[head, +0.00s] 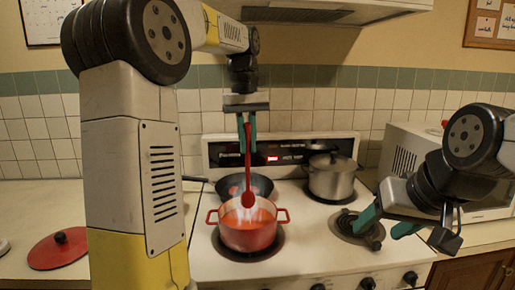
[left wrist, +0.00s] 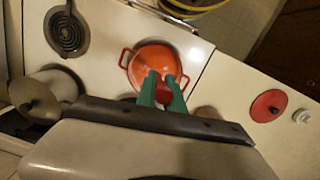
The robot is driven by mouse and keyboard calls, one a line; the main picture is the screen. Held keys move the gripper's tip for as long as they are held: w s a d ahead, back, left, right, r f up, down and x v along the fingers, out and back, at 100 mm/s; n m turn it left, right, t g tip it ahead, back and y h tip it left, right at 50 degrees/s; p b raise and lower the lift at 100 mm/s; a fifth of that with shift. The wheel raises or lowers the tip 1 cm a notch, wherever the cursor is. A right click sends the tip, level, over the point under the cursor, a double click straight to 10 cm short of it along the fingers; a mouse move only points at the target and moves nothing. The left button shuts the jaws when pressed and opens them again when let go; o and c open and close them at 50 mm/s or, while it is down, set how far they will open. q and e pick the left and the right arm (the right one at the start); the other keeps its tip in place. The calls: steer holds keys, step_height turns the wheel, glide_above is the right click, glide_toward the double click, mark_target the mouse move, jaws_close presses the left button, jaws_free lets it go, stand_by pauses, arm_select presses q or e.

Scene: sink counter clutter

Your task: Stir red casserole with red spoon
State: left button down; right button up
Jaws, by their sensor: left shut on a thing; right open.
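The red casserole (head: 248,234) stands uncovered on the front left burner of the stove, with reddish contents (head: 236,215) inside. It also shows in the left wrist view (left wrist: 139,54). My left gripper (head: 246,120) is above it, shut on the red spoon (head: 247,165). The spoon hangs upright, its bowl at the casserole's opening; whether it touches the contents I cannot tell. In the left wrist view the green fingers of the gripper (left wrist: 162,90) are around the spoon's red handle (left wrist: 163,94). My right gripper (head: 388,226) is open and empty near the right burners.
A dark pan (head: 262,186) sits behind the casserole. A lidded steel pot (head: 332,180) stands on the back right burner. The front right burner (head: 352,226) is bare. A red lid (head: 58,250) lies on the left counter. A microwave (head: 408,150) stands at right.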

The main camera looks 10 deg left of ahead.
mark_target(247, 123)
arm_select(q)
steer(key=shift+r, duration=0.15)
stand_by(0.4)
steer(key=shift+r, duration=2.4)
